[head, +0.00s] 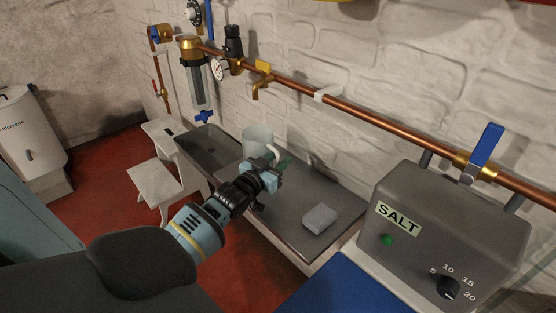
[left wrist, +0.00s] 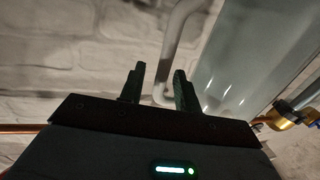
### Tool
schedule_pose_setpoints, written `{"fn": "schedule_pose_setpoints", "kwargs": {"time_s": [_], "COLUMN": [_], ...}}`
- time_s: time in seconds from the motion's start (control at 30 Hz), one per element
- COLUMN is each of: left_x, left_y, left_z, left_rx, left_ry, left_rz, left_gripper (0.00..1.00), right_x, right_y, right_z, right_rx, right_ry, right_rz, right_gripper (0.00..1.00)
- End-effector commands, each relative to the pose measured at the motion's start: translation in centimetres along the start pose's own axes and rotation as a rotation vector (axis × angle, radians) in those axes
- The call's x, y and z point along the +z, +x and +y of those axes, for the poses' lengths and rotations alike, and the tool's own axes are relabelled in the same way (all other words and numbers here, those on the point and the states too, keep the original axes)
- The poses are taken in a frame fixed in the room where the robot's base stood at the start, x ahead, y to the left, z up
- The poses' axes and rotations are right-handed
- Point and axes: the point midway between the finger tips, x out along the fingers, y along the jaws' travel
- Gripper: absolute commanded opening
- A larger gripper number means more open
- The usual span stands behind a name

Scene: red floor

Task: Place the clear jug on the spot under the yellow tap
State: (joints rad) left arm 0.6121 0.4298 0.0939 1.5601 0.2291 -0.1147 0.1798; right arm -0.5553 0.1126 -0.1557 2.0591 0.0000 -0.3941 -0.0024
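The clear jug (head: 256,140), pale and see-through with a whitish handle, appears upright at the sink end of the grey metal counter. The yellow tap (head: 262,82) is on the copper pipe above it. My left gripper (head: 281,161) is at the jug's handle side. In the left wrist view its two dark fingers (left wrist: 159,88) are apart. The jug's handle (left wrist: 170,50) runs down toward the gap between them, and the jug's body (left wrist: 255,55) is to the right. I cannot tell whether the fingers touch the handle. My right gripper is not in view.
A grey sink basin (head: 208,147) is left of the jug. A grey block (head: 320,218) lies on the counter (head: 290,228). A SALT box (head: 445,222) stands at right. A filter housing (head: 196,75) and pressure gauge (head: 219,69) hang on the wall. A white step stool (head: 155,180) stands left.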

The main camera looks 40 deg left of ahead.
Motion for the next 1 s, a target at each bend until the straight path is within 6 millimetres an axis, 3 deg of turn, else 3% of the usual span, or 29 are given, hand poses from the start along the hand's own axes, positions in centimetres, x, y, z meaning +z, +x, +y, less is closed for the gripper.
{"fn": "schedule_pose_setpoints", "kwargs": {"time_s": [0.37, 1.0], "left_x": [-0.2, -0.2], "left_y": [-0.8, -10.6], "left_z": [0.0, 0.0], "left_rx": [0.000, 0.000], "left_ry": [0.000, 0.000], "left_rz": [-0.002, -0.002], "left_gripper": [0.33, 0.33], "right_x": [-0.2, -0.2], "right_y": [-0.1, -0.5], "right_z": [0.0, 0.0], "right_rx": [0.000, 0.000], "right_ry": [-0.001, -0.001], "right_rz": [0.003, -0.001], "right_gripper": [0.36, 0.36]}}
